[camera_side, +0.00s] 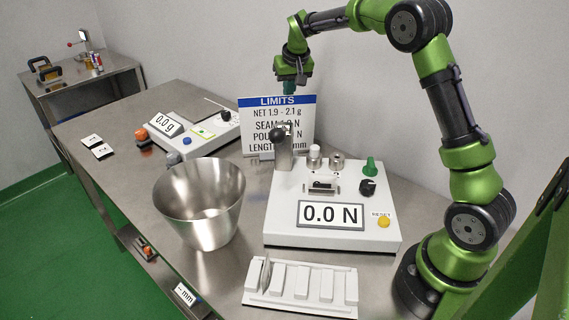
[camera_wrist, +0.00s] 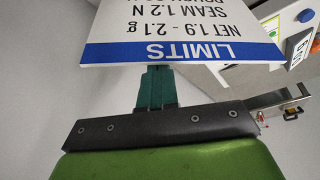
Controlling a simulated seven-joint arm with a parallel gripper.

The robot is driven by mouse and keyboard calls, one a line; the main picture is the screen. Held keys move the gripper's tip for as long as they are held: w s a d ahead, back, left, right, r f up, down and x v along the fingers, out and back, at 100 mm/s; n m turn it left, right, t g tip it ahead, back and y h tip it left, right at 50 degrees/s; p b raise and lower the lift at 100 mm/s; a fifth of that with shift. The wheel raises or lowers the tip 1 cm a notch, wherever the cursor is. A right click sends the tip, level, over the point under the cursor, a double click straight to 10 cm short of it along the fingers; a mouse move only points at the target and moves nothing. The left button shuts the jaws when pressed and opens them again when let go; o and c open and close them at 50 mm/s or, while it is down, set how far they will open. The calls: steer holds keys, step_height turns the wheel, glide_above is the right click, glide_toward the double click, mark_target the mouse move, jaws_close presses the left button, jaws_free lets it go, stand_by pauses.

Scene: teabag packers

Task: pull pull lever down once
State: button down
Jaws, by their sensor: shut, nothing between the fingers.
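The force tester (camera_side: 385,230) is a white box reading 0.0 N. At its back left stands a metal post with a dark round knob (camera_side: 276,134), which looks like the pull lever. My gripper (camera_side: 290,90) is above and behind the tester, at the top edge of the LIMITS sign, well apart from the knob. In the wrist view its green fingers (camera_wrist: 156,75) are together and empty, close to the upside-down sign. The lever does not show clearly in the wrist view.
The LIMITS sign (camera_side: 300,113) stands behind the tester, close to my gripper. A scale (camera_side: 205,148) reading 0.0 g stands further left.

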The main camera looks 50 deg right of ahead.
steer(key=shift+d+r, duration=0.15)
steer(key=shift+r, duration=2.7)
steer(key=shift+s+a+f, duration=0.2)
steer(key=shift+s+f, duration=0.1)
steer(key=shift+f, duration=0.25)
steer(key=shift+s+a+f, duration=0.2)
steer(key=shift+s+f, duration=0.05)
steer(key=shift+f, duration=0.25)
steer(key=s+a+r+t+y, duration=0.1)
steer(key=s+a, duration=0.5)
steer(key=s, duration=0.3)
steer(key=s+a+r+n+t+y, duration=0.1)
steer(key=s+a, duration=0.6)
steer(key=s, duration=0.3)
steer(key=s+a+n+t+y, duration=0.1)
steer(key=s+a+y, duration=0.1)
steer(key=s+a, duration=0.4)
steer(key=s, duration=0.4)
steer(key=shift+s+a+r, duration=0.15)
steer(key=shift+a+r, duration=0.2)
steer(key=shift+r, duration=0.05)
